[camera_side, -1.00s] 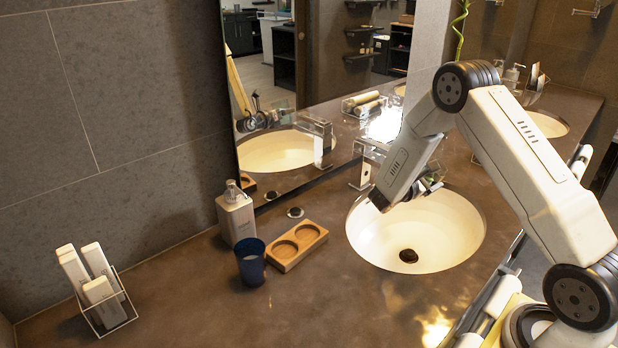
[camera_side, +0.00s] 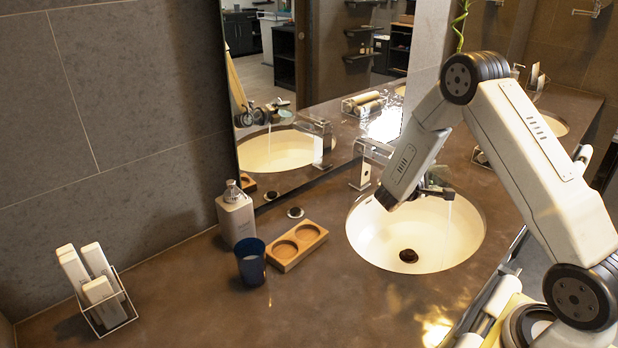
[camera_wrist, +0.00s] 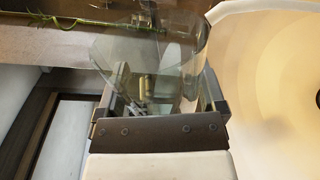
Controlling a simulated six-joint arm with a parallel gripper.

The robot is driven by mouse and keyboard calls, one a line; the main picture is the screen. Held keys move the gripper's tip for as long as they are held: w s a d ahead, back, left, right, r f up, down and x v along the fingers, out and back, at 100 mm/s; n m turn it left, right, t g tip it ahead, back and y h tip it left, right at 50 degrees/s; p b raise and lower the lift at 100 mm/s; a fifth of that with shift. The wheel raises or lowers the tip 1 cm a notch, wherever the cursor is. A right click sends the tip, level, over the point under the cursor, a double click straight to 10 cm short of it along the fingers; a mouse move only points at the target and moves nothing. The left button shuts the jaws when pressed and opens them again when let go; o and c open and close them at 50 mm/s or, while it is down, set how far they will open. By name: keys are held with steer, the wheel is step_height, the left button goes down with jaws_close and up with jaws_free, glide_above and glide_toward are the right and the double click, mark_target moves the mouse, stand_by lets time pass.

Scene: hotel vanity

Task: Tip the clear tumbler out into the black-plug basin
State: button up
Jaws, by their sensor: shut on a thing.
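My gripper (camera_side: 435,190) is over the far right part of the near basin (camera_side: 365,235), which has a dark round plug or drain (camera_side: 408,256). In the wrist view my gripper (camera_wrist: 160,105) is shut on the clear tumbler (camera_wrist: 130,55). The tumbler is see-through and tilted, with the pale basin (camera_wrist: 285,60) to its right. In the side view the tumbler is mostly hidden by my wrist. A thin pale stream (camera_side: 449,220) falls from beside the gripper into the basin.
A dark blue cup (camera_side: 251,265), a wooden two-hollow holder (camera_side: 284,264) and a soap bottle (camera_side: 236,215) stand left of the basin. A wire rack of white items (camera_side: 103,300) is far left. The tap (camera_side: 368,165) stands close behind my gripper.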

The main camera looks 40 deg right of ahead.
steer(key=shift+s+m, duration=0.1)
steer(key=shift+m, duration=0.3)
step_height(320, 180, down, 2)
steer(key=m, duration=0.5)
steer(key=shift+s+f+t, duration=0.1)
steer(key=shift+f+t, duration=0.15)
steer(key=shift+t, duration=0.15)
steer(key=shift+w+f+m, duration=0.2)
steer(key=shift+f+m, duration=0.25)
steer(key=shift+m, duration=0.65)
stand_by(1.2)
steer(key=shift+s+r+n, duration=0.15)
steer(key=shift+r+n, duration=0.35)
steer(key=shift+n, duration=0.6)
steer(key=shift+r, duration=0.1)
